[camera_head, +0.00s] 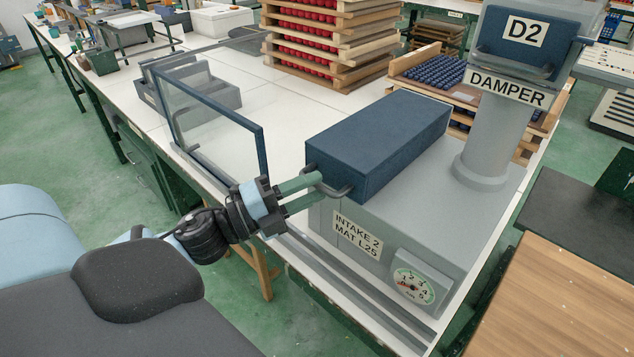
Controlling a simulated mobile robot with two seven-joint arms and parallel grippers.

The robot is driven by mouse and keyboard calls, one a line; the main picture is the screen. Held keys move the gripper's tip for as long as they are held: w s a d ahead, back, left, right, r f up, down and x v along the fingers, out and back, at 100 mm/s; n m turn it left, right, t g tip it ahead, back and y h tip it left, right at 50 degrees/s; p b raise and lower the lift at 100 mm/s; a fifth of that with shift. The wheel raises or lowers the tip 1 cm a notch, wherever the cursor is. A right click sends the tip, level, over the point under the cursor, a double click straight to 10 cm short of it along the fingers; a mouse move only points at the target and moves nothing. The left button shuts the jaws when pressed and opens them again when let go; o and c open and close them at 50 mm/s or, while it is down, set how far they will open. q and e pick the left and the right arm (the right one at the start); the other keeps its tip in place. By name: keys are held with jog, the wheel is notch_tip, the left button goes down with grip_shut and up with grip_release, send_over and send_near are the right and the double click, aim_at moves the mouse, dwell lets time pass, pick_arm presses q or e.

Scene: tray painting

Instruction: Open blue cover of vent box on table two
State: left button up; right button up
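The grey vent box (460,230) stands on the near right end of the white table. It carries an "INTAKE 2 MAT L25" label and a round gauge (411,285). Its blue cover (375,140) lies flat on top, with a dark bar handle (341,192) on its near left side. My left gripper (321,184) reaches in from the left, with its green fingers shut on this handle. The fingertips partly hide the handle. My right gripper is not in view.
A glass panel in a blue frame (215,110) stands left of the cover. Stacked wooden trays (330,45) with red items stand behind. A rail (350,290) runs along the table's front edge.

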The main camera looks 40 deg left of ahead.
pick_arm(q)
jog(key=shift+x, duration=1)
grip_shut()
